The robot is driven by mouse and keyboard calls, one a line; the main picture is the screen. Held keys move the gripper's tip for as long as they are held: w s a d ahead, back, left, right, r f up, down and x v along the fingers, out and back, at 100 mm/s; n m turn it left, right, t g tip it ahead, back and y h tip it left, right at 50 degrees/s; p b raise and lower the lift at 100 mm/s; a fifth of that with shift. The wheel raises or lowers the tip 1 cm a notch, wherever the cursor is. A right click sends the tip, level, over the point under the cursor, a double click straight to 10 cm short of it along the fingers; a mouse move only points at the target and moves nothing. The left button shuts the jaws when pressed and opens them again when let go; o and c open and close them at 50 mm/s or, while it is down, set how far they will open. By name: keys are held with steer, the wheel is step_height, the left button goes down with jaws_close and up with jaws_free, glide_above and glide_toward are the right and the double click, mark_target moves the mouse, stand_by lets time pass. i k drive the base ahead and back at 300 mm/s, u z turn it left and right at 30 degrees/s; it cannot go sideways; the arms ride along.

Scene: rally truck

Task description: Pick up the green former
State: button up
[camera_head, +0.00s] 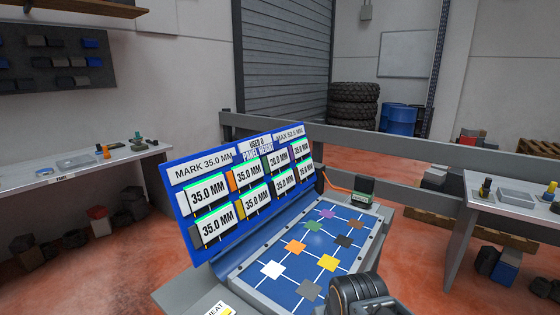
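The green former (313,226) looks like a small flat green piece. It lies on the blue gridded board (252,273) at the front of the panel bench, toward the board's far left. A purple piece (327,213) is just beyond it, and an orange piece (296,247) is nearer to me. Nothing covers the green former. A dark rounded part at the bottom right looks like a link of my arm. My gripper's fingertips are not visible, and nothing is seen touching the green former.
Yellow (328,262), white (271,269), grey (310,290), dark (343,241) and brown (355,223) pieces share the board. A blue upright panel (176,180) with "MM" readouts stands behind it. A small dark device (361,190) sits at its far end. Side tables stand left and right.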

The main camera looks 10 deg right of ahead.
mark_target(362, 196)
steer(key=z, duration=0.05)
steer(key=k, duration=0.7)
steer(key=z, duration=0.55)
steer(key=k, duration=1.05)
steer(key=z, duration=1)
steer(key=i, duration=3.45)
steer(key=u, duration=1.3)
steer(key=i, duration=1)
steer(key=u, duration=1.05)
